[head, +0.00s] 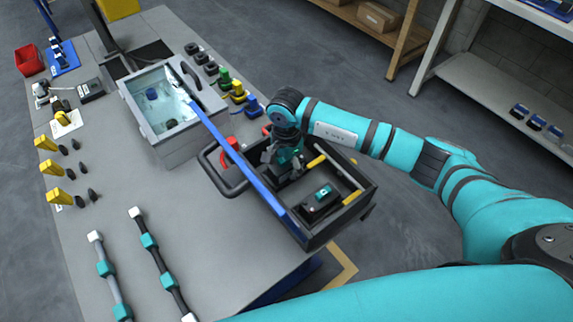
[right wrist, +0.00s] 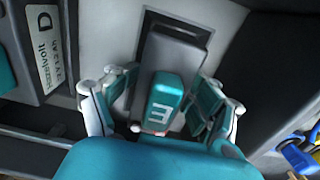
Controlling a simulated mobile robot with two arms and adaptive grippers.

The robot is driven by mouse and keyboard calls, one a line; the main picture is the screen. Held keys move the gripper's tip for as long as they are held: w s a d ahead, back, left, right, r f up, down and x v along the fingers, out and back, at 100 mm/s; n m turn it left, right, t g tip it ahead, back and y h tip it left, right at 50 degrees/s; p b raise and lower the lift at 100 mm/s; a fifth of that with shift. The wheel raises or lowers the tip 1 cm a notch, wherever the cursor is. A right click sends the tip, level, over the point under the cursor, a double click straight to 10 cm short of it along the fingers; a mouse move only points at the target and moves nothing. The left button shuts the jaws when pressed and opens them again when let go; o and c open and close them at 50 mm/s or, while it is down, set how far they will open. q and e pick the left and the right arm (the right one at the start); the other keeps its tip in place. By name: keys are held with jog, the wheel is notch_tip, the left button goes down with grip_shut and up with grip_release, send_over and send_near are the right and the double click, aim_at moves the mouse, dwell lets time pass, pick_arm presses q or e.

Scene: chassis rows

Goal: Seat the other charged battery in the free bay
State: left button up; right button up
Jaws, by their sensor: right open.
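A black open case (head: 340,219) with a loop handle stands at the right edge of the grey table. A dark battery-like block (head: 320,200) with a teal top sits in its front part. My right gripper (head: 285,163) reaches down into the case behind that block. In the right wrist view its open fingers (right wrist: 165,100) stand on either side of a teal grip (right wrist: 163,102) marked with a letter like E, on a dark block. My left gripper is not in view. No free bay can be made out.
Green, yellow and blue parts (head: 238,92) line the table's right edge. Jointed rods (head: 148,242) lie in front.

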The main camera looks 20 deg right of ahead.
jog(key=shift+s, duration=0.1)
notch_tip(320, 180, up, 8)
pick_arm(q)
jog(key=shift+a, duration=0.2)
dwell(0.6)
